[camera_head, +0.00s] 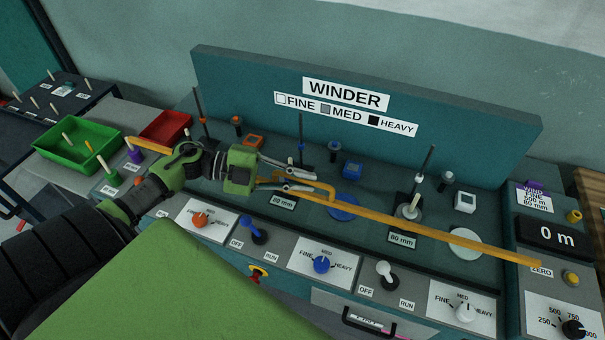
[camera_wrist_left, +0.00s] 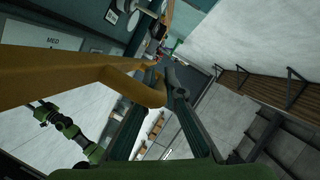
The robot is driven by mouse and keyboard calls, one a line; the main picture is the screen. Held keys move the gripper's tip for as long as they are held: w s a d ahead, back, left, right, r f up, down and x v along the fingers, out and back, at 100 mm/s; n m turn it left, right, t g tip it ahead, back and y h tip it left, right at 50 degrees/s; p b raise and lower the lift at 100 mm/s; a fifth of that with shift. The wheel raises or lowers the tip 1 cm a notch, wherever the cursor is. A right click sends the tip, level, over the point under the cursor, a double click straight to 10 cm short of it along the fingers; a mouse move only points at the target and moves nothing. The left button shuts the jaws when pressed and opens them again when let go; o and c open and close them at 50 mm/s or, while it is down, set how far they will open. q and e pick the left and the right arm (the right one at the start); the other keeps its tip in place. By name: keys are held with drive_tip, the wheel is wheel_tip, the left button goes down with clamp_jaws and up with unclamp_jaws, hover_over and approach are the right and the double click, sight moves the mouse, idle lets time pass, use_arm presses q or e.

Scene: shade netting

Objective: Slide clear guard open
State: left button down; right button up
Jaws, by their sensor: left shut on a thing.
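The guard's long yellow-orange edge bar (camera_head: 440,234) runs across the front of the winder bench, from the left bins to the length display. Its clear sheet is hard to make out. A hooked yellow handle (camera_head: 331,192) stands out from the bar near its middle. My left gripper (camera_head: 326,182) is shut on this handle, its two grey fingers reaching in from the left. In the left wrist view the bar (camera_wrist_left: 50,78) crosses from the left and the handle (camera_wrist_left: 142,88) lies at the dark fingers. My right gripper does not show in the head view.
Several posts, knobs and levers stand on the bench, including a red knob (camera_head: 200,219), a blue knob (camera_head: 321,264) and a white lever (camera_head: 387,271). A teal WINDER panel (camera_head: 230,85) rises behind. A green bin (camera_head: 60,157) and a red bin (camera_head: 165,128) are at left.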

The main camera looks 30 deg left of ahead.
sight(300, 201)
use_arm(q)
wheel_tip(300, 201, down, 8)
drive_tip(key=b, duration=0.4)
drive_tip(key=shift+f, duration=0.2)
drive_tip(key=c, duration=2.1)
unclamp_jaws()
drive_tip(key=shift+r, duration=0.1)
drive_tip(key=shift+c, duration=0.2)
drive_tip(key=v, duration=1.2)
